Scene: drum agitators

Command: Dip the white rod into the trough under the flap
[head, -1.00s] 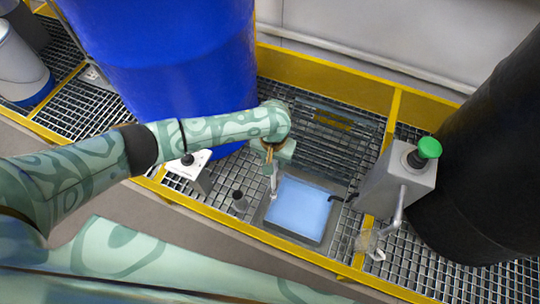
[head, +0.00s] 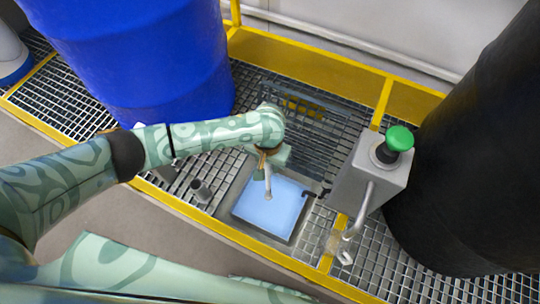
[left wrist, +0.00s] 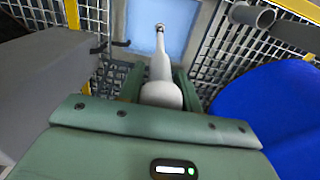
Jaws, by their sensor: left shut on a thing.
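My left gripper (head: 268,160) is shut on the white rod (head: 268,182), which points down with its tip over the trough (head: 238,212). The trough is a grey-rimmed tray of pale blue liquid set in the grating. I cannot tell whether the tip touches the liquid. In the left wrist view the white rod (left wrist: 160,68) sits between the fingers, its thin end in front of the blue pool (left wrist: 180,18). A mesh flap (head: 315,115) appears to stand open behind the trough, away from the rod. My right gripper is not in view.
A grey box with a green knob (head: 399,138) and a bent pipe stands right of the trough. A blue drum (head: 150,60) is at left, a black drum (head: 470,170) at right. A short grey holder (head: 200,190) stands left of the trough. Yellow rails edge the grating.

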